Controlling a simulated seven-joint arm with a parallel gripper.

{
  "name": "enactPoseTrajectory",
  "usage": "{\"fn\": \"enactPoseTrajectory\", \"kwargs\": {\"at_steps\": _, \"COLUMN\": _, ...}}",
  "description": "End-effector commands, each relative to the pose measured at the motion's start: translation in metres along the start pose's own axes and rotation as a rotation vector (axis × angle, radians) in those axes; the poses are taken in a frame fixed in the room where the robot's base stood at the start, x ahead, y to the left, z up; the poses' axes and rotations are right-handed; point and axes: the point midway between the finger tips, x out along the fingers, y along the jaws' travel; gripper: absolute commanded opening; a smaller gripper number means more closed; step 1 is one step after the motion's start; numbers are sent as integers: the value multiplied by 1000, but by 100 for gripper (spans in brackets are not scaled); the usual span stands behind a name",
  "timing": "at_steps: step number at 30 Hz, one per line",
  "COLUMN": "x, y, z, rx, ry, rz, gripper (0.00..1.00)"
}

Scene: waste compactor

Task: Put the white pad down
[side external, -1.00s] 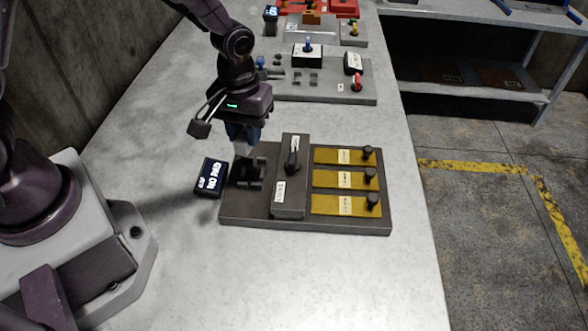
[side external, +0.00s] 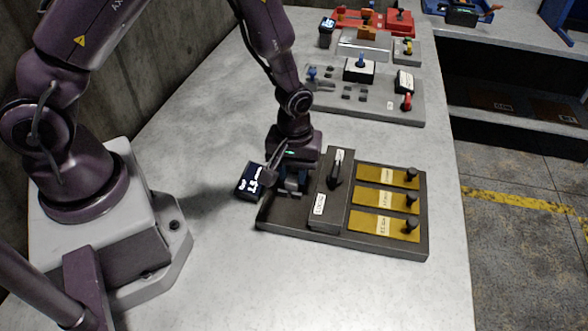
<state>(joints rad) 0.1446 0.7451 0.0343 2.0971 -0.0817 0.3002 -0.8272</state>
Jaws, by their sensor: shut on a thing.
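My gripper (side external: 291,187) points down at the left end of the dark fixture board (side external: 278,220), low over the black holder that stands there. Its fingers are shut on the white pad, which the fingers and wrist hide in this view. I cannot tell whether the pad touches the holder. A small black display (side external: 249,181) with lit white characters sits just left of my gripper.
A raised grey block with a black lever (side external: 335,168) stands close to the right of my gripper. Yellow plates with black knobs (side external: 385,200) lie further right. A grey control panel (side external: 385,103) is behind. The table front is clear.

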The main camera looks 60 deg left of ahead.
Motion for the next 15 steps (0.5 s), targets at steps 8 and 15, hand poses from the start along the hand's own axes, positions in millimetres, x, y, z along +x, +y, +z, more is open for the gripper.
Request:
{"fn": "enactPoseTrajectory", "kwargs": {"at_steps": 8, "x": 3, "y": 0, "z": 0, "rx": 0, "ry": 0, "rz": 0, "gripper": 42}}
{"fn": "enactPoseTrajectory", "kwargs": {"at_steps": 15, "x": 2, "y": 0, "z": 0, "rx": 1, "ry": 0, "rz": 0, "gripper": 51}}
